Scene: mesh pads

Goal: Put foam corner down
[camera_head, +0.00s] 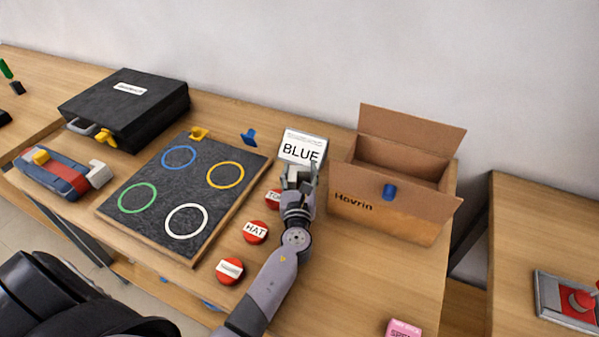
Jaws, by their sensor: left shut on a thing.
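My left gripper (298,178) is shut on a small pale piece, probably the foam corner (296,171). The fingers partly hide it. It is in front of the white card reading BLUE (302,147), left of the open cardboard box. I cannot tell whether the piece touches the table. My right gripper is not in view.
A dark mesh board (153,205) with blue, yellow, green and white rings lies to the left. Several red round tags (256,232) lie beside it. The open cardboard box (400,217) stands at right. A black case (127,104) is at back left. Table front right is mostly clear.

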